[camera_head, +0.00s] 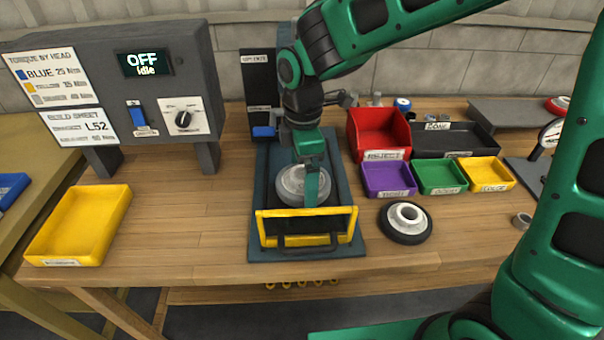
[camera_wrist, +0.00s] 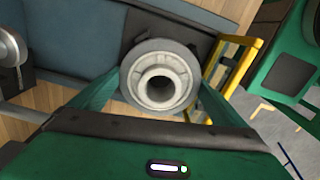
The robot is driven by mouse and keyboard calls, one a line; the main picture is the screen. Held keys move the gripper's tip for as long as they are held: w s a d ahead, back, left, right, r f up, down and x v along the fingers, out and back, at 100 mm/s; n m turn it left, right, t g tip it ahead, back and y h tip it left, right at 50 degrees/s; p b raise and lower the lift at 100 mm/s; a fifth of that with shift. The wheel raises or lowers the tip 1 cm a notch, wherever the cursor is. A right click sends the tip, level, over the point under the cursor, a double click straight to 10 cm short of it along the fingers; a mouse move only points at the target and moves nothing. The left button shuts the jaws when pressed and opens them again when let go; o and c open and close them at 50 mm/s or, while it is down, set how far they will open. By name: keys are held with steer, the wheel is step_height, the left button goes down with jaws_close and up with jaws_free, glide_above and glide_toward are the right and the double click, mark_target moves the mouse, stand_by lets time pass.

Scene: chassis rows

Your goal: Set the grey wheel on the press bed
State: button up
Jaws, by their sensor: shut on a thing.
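The grey wheel (camera_head: 290,184) is at the press bed, behind the yellow guard frame, with my gripper (camera_head: 312,185) down over it. In the wrist view the grey wheel (camera_wrist: 160,78) shows its pale hub and dark centre hole, with a green finger on each side. My gripper (camera_wrist: 155,98) is shut on the wheel. The blue-grey press bed (camera_head: 262,215) lies under and around the wheel; it also shows in the wrist view (camera_wrist: 75,45). Whether the wheel's underside touches the bed is hidden.
The yellow guard frame (camera_head: 306,212) crosses the bed's front. A dark-tyred wheel with a white hub (camera_head: 405,222) lies to its right. Red (camera_head: 379,155), purple (camera_head: 389,194), green (camera_head: 439,191) and yellow (camera_head: 488,187) bins stand beyond. A yellow tray (camera_head: 79,262) lies left, with clear wood between.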

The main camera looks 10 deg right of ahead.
steer(key=shift+f, duration=1.45)
stand_by(1.6)
steer(key=o, duration=1)
steer(key=shift+d, duration=0.1)
step_height(320, 180, up, 11)
steer(key=shift+f, duration=0.15)
